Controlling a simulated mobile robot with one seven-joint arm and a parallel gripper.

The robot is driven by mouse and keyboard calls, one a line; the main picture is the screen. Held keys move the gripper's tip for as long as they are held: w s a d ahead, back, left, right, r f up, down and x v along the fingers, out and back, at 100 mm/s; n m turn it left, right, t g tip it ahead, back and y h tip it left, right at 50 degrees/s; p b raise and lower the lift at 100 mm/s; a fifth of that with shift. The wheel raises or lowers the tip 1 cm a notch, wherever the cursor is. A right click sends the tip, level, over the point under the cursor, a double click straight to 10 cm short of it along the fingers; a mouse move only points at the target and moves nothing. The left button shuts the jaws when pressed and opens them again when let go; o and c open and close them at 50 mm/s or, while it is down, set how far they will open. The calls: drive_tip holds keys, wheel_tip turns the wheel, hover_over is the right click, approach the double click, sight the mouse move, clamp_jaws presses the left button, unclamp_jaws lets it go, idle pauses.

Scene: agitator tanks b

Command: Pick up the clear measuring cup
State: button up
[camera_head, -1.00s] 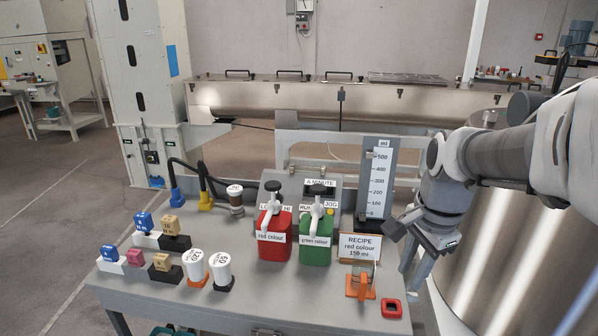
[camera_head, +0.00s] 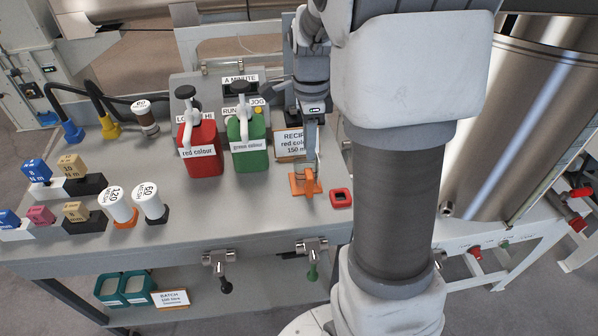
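The clear measuring cup (camera_head: 306,181) stands near the front right of the grey table; its orange parts show plainly, while its clear body is hard to make out. My gripper (camera_head: 311,145) is just above and behind the cup in the picture, pointing down, with the recipe card (camera_head: 289,143) partly hidden behind it. The fingers are small and seen edge-on, so I cannot tell whether they are open or whether they touch the cup.
A red square item (camera_head: 341,198) lies just right of the cup. Red (camera_head: 200,150) and green (camera_head: 248,150) colour containers stand to its left. White jars (camera_head: 118,205) and labelled blocks (camera_head: 75,182) are further left. My arm covers the table's right side.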

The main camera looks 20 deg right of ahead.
sight(308, 178)
wheel_tip(308, 178, down, 10)
drive_tip(key=shift+b, duration=1.05)
drive_tip(key=f, duration=0.1)
drive_tip(key=f+b, duration=0.1)
drive_tip(key=f, duration=0.3)
drive_tip(key=shift+d+f+b, duration=0.15)
drive_tip(key=shift+d+b, duration=0.1)
drive_tip(key=shift+b, duration=0.05)
clamp_jaws()
